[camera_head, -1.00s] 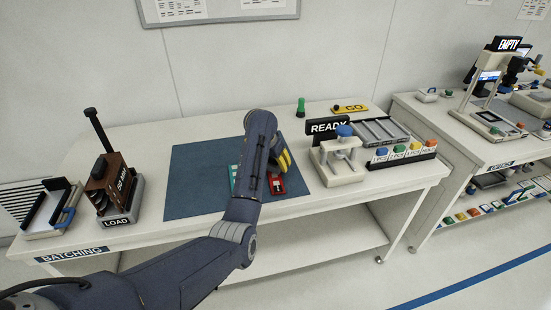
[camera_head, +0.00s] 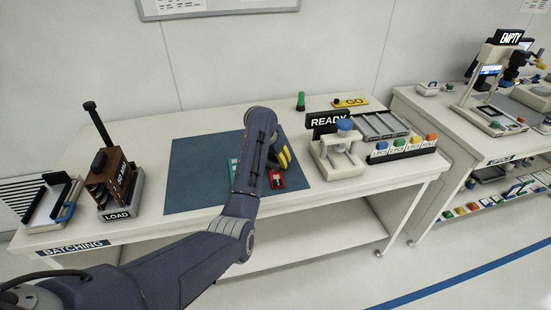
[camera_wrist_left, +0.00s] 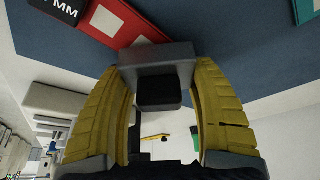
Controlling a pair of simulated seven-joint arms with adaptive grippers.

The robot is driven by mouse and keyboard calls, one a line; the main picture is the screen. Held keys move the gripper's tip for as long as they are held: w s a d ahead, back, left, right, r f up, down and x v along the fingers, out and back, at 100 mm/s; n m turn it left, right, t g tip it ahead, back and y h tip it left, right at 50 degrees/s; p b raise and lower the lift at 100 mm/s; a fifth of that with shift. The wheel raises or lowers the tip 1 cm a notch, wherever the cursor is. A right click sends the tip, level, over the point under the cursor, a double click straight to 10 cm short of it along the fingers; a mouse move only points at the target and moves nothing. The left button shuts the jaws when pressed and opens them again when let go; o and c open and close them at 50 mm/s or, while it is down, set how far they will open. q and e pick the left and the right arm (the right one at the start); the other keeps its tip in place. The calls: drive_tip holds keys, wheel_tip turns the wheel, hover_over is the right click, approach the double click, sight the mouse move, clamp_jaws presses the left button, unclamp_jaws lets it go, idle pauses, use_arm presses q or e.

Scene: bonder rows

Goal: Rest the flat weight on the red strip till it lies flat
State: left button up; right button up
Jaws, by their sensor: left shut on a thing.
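My left gripper (camera_head: 284,160) is over the right part of the blue mat, largely hidden by my arm in the head view. In the left wrist view, its yellow fingers (camera_wrist_left: 158,75) are shut on the flat weight, a grey block (camera_wrist_left: 158,54) with a black knob (camera_wrist_left: 159,92). The red strip (camera_head: 277,180) lies on the mat beside the gripper; it also shows in the left wrist view (camera_wrist_left: 118,20), partly behind the weight. I cannot tell whether weight and strip touch. My right gripper is not in view.
Teal strips (camera_head: 234,168) lie on the blue mat (camera_head: 195,180), left of the red one. The mat's left half is clear.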

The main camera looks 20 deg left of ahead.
use_arm(q)
drive_tip(key=shift+f, duration=0.4)
drive_tip(key=o, duration=1.4)
drive_tip(key=shift+c, duration=0.2)
drive_tip(key=shift+o, duration=1.4)
drive_tip(key=shift+f, duration=0.1)
